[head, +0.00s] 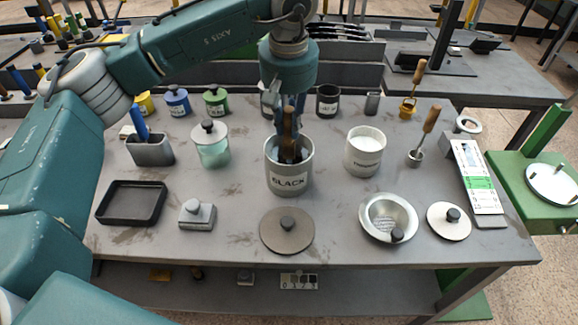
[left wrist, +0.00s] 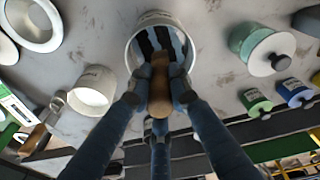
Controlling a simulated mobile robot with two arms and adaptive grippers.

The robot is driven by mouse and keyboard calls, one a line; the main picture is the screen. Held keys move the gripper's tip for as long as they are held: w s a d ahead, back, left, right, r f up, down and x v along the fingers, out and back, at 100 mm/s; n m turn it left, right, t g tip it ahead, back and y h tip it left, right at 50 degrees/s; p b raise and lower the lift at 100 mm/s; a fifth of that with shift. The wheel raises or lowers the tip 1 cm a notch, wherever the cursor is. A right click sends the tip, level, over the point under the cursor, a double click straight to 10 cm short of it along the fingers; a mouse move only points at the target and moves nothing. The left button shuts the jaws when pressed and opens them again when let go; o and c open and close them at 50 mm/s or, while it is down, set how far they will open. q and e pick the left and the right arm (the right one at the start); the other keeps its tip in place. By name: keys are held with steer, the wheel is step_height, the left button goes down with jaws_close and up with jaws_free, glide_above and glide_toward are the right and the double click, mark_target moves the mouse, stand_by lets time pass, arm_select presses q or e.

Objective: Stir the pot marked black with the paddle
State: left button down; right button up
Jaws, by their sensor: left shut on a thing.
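The light grey pot marked BLACK (head: 275,180) stands upright and open in the middle of the table. It also shows in the left wrist view (left wrist: 135,48). The paddle (head: 288,128) has a brown wooden handle, seen from its end in the left wrist view (left wrist: 160,88). Its lower part is inside the pot, and its tip is hidden. My left gripper (head: 287,112) is over the pot with its blue fingers shut around the handle; the fingers also show in the left wrist view (left wrist: 161,82). My right gripper is not in view.
A flat lid (head: 287,235) lies in front of the pot. A white-filled pot (head: 366,150) stands to the right and a lidded glass jar (head: 212,150) to the left. Several small canisters stand behind. A strainer bowl (head: 389,216) is at front right, a black tray (head: 130,204) at front left.

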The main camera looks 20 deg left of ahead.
mark_target(289, 107)
arm_select(q)
steer(key=shift+r+p, duration=2.6)
steer(key=shift+r, duration=1.5)
steer(key=shift+r+p, duration=0.35)
steer(key=shift+r, duration=0.1)
step_height(289, 107, up, 5)
steer(key=p, duration=0.3)
steer(key=shift+p, duration=0.4)
